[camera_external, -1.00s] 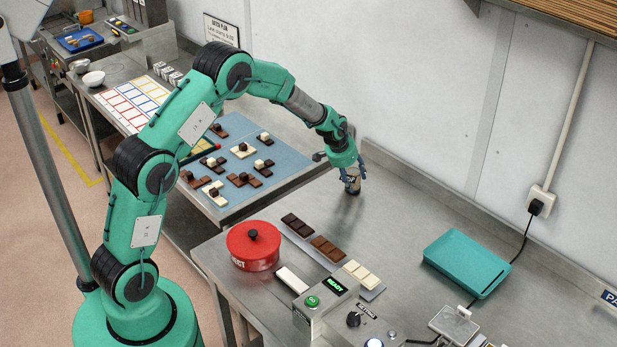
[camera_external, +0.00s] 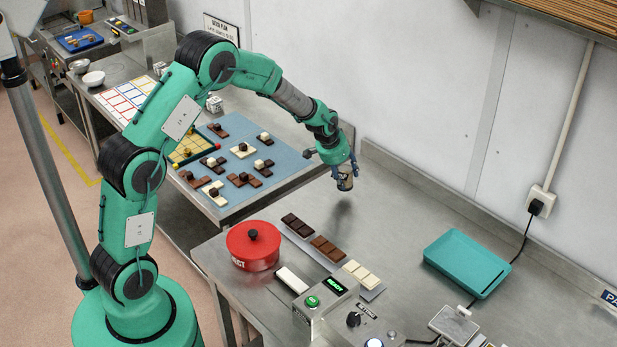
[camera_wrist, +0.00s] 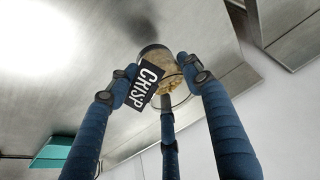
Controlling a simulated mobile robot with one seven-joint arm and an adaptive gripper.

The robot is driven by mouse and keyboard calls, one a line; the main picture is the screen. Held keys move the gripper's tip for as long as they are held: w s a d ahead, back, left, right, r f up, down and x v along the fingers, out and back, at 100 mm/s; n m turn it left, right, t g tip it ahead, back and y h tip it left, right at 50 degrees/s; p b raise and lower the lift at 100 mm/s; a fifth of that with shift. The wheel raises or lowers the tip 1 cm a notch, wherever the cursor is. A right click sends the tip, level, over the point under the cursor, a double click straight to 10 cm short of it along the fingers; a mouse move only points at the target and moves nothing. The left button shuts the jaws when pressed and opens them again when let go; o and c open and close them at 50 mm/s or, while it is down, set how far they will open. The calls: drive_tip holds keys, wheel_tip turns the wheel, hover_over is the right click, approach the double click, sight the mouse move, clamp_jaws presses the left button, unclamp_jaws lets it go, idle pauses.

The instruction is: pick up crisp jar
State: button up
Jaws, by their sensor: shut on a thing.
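The crisp jar (camera_external: 345,183) is a small clear jar with pale tan contents and a dark label. In the wrist view the jar (camera_wrist: 156,62) shows its black label reading "CRISP" in white. My gripper (camera_external: 343,177) is shut on the jar and holds it in the air above the steel bench, with a soft shadow below. In the wrist view the blue fingers of my gripper (camera_wrist: 158,82) close around the jar from several sides. Part of the jar is hidden behind the fingers and label.
The steel bench (camera_external: 420,215) is clear around the jar. A red lidded pot (camera_external: 253,250), chocolate bars (camera_external: 325,247) and a control box (camera_external: 325,305) stand nearer the front. A teal tray (camera_external: 467,263) lies to the right. A blue mat (camera_external: 275,165) holds several chocolate pieces at left.

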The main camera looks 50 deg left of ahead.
drive_tip(key=s+r, duration=0.1)
drive_tip(key=s, duration=1)
drive_tip(key=shift+s+d, duration=0.2)
drive_tip(key=shift+d, duration=0.15)
drive_tip(key=shift+p, duration=0.3)
